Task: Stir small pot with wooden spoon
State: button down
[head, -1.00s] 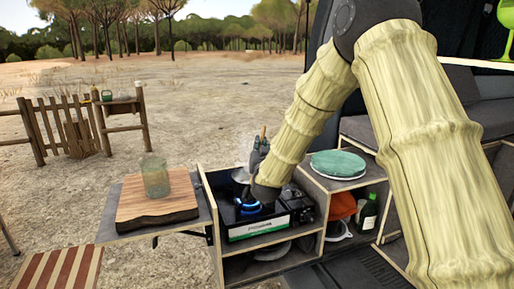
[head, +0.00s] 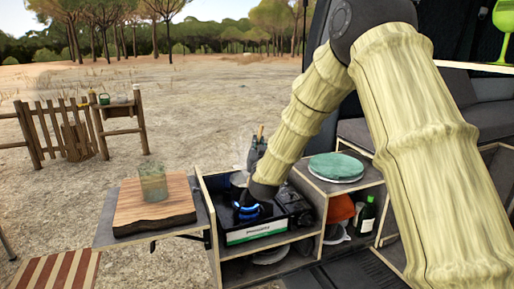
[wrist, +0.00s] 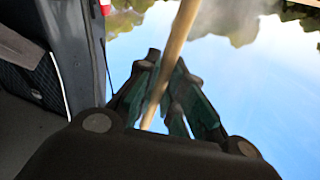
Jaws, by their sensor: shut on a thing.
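My gripper (head: 257,150) is over the camp stove in the head view. It is shut on the wooden spoon (head: 261,132), whose handle sticks up above the fingers. In the wrist view the spoon handle (wrist: 178,42) runs at a slant between the fingertips (wrist: 168,95). The small pot (head: 238,179) is on the stove, partly hidden behind my gripper and wrist. The spoon's lower end is hidden, so I cannot tell how deep it sits in the pot.
The stove (head: 252,233) has a lit blue flame (head: 247,211) in front of the pot. A glass jar (head: 153,183) stands on a wooden board (head: 130,212) at left. A round green-topped item (head: 336,165) lies on the right-hand shelf, with a dark bottle (head: 367,216) below.

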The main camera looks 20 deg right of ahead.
aim_at(262, 127)
jog(key=shift+s+d+r+p, duration=0.15)
jog(key=shift+r+p, duration=0.3)
jog(key=shift+r, duration=0.7)
jog(key=shift+s+d+r+p, duration=0.1)
jog(key=shift+d+r+p, duration=0.3)
jog(key=shift+r, duration=0.75)
jog(key=shift+s+d+r+p, duration=0.1)
jog(key=shift+r+p, duration=0.45)
jog(key=shift+r, duration=0.6)
